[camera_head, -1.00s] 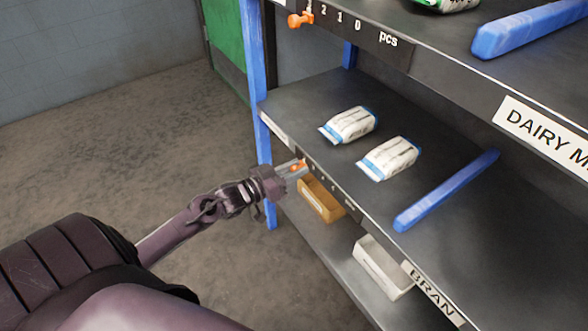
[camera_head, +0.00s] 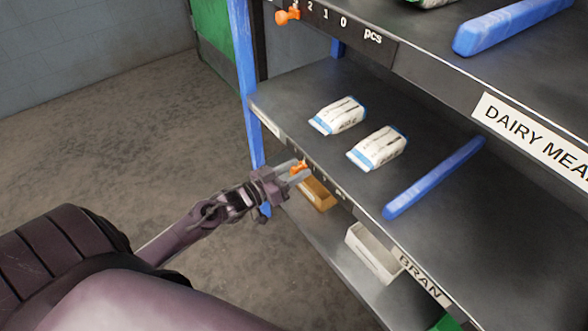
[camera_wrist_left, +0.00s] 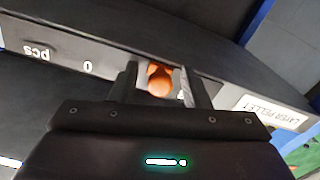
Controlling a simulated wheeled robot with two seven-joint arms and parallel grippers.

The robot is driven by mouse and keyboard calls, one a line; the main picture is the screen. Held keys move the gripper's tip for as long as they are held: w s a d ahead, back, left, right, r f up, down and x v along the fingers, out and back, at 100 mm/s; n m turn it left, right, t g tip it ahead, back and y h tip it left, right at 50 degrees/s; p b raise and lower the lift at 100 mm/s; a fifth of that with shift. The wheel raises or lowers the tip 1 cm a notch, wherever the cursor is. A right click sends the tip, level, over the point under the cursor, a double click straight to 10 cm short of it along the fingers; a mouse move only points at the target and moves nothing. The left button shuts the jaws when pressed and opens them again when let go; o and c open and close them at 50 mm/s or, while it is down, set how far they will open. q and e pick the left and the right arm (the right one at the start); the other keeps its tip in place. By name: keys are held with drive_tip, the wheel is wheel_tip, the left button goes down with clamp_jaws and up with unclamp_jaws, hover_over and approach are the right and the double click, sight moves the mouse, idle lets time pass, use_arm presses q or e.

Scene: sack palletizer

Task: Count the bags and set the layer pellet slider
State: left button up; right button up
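Two white bags with blue ends, one bag (camera_head: 338,115) to the left and another bag (camera_head: 377,148) beside it, lie on the middle shelf (camera_head: 300,88). An orange slider knob (camera_head: 299,168) sits on this shelf's front strip; it also shows in the left wrist view (camera_wrist_left: 160,80). My left gripper (camera_head: 294,173) is at the strip, one finger on each side of the knob, with narrow gaps visible in the wrist view. The wrist view shows "0", "pcs" and a LAYER PELLET label (camera_wrist_left: 272,112), upside down. The digits near the knob are partly hidden. My right gripper is out of view.
A blue divider bar (camera_head: 435,178) lies right of the bags. The upper shelf has its own orange knob (camera_head: 287,15) and a DAIRY MEAL label (camera_head: 530,130). Floor at left is clear.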

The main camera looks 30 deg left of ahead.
use_arm(q)
drive_tip(key=v, duration=0.8)
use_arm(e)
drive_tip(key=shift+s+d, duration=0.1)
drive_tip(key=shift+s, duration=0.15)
use_arm(q)
drive_tip(key=shift+w, duration=0.1)
